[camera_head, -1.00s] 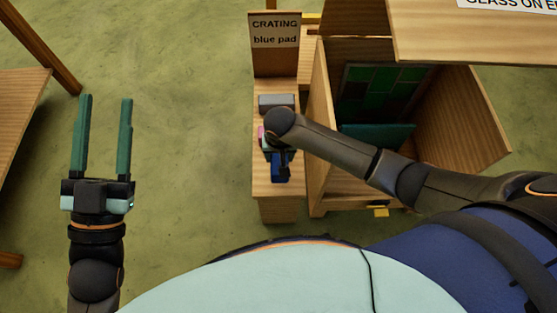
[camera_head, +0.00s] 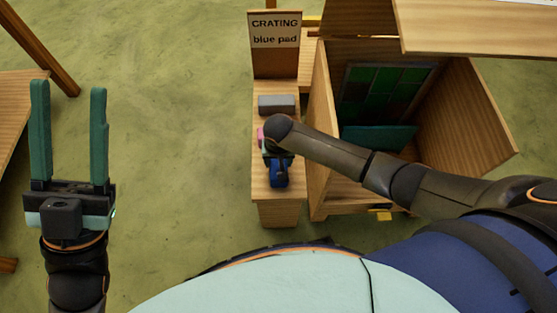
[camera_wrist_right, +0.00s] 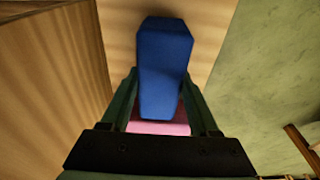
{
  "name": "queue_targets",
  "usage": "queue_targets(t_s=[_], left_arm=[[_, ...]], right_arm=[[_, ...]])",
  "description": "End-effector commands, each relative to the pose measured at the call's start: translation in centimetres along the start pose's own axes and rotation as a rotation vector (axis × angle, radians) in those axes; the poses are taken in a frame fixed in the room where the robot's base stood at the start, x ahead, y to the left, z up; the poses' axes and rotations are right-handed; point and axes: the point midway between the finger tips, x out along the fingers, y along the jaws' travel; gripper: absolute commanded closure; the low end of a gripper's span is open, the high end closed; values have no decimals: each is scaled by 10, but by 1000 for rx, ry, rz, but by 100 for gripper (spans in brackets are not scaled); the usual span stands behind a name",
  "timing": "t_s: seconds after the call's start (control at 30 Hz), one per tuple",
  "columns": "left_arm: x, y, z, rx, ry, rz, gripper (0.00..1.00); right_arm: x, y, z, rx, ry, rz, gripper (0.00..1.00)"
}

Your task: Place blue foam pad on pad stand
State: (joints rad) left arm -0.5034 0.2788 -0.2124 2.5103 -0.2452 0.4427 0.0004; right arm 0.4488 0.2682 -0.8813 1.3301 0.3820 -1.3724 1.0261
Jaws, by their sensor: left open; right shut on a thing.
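The blue foam pad (camera_head: 279,178) is at the front part of the narrow wooden pad stand (camera_head: 277,209), under my right wrist. In the right wrist view the blue pad (camera_wrist_right: 165,48) stands out between the two fingers. My right gripper (camera_wrist_right: 158,82) is shut on it. I cannot tell whether the pad touches the stand's top. A pink pad (camera_wrist_right: 158,128) lies behind the blue one, mostly hidden by my gripper. A grey pad (camera_head: 277,104) lies further back on the stand. My left gripper (camera_head: 68,90) is open and empty, above the floor at the left.
A sign (camera_head: 275,32) reading "CRATING blue pad" rises at the stand's back. An open wooden crate (camera_head: 319,130) stands just right of the stand, with a leaded glass panel (camera_head: 383,95) and a teal pad (camera_head: 379,138) inside. A wooden table (camera_head: 17,105) is at far left. Floor between is clear.

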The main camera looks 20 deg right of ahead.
Motion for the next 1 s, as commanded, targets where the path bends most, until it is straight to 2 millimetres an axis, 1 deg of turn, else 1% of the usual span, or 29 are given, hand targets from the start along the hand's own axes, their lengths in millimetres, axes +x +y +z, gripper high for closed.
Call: queue_targets(t_s=[0.03,0.07,0.3,0.33,0.57,0.63,0.7,0.73,0.8,0.87,0.9,1.0], left_arm=[[0,0,0,-1,-1,0,50],[0,0,0,-1,-1,0,50],[0,0,0,-1,-2,0,50],[0,0,1,-1,-2,0,50],[0,0,1,-1,-2,0,50],[0,0,0,-1,-2,0,50],[4,-2,-2,-2,-6,-1,50],[5,-3,0,-5,-22,-2,50],[3,-4,19,-20,-105,-11,50],[3,-5,31,-31,-164,-16,50],[-2,-3,42,-42,-203,-18,50],[-11,0,65,-72,-305,-25,50]], right_arm=[[2,0,1,0,-1,0,91],[2,0,1,0,-1,1,37],[2,0,1,0,-1,1,10],[2,0,1,0,-1,1,9],[2,0,0,0,0,1,9],[-1,0,0,0,0,0,9],[-10,0,0,0,-1,0,9],[-14,0,0,0,-1,0,9],[-28,0,-1,-1,0,-1,9],[-40,0,-1,0,0,-1,9],[-40,0,0,1,-1,1,9],[-49,0,0,0,-1,0,9]])
